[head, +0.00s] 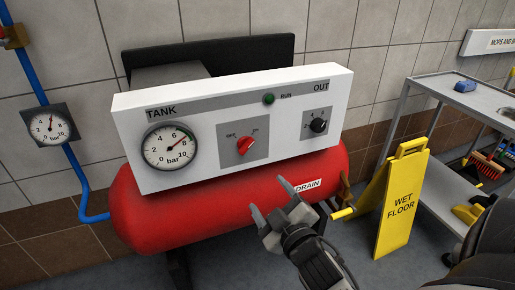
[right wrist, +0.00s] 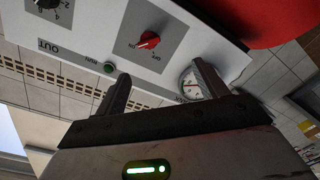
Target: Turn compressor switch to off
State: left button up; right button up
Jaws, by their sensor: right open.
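The compressor is a red tank (head: 215,215) with a white control panel (head: 205,178) above it. The compressor switch, a red knob (head: 246,145) on a grey plate, sits at the middle of the panel. Its handle is tilted; its labels are too small to read surely. The knob also shows in the right wrist view (right wrist: 149,40), upside down. My right gripper (head: 269,198) is open and empty, in front of the tank, below and to the right of the knob and apart from it. Its two fingers (right wrist: 160,88) show in the right wrist view. My left gripper is not in view.
The panel also has a tank gauge (head: 169,147), a green run lamp (head: 269,99) and a black out knob (head: 318,125). A yellow drain lever (head: 343,213) sticks out at the tank's right. A yellow wet floor sign (head: 402,200) and grey cart (head: 455,100) stand right.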

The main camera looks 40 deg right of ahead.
aim_at(248, 148)
jog(key=shift+t, duration=0.3)
jog(key=x, duration=0.5)
jog(key=d+r+x, duration=0.1)
jog(key=x, duration=0.5)
jog(key=p+x, duration=0.1)
jog(key=x, duration=0.4)
jog(key=shift+d+r, duration=0.15)
jog(key=shift+d, duration=0.25)
jog(key=shift+c, duration=0.3)
jog(key=c, duration=0.9)
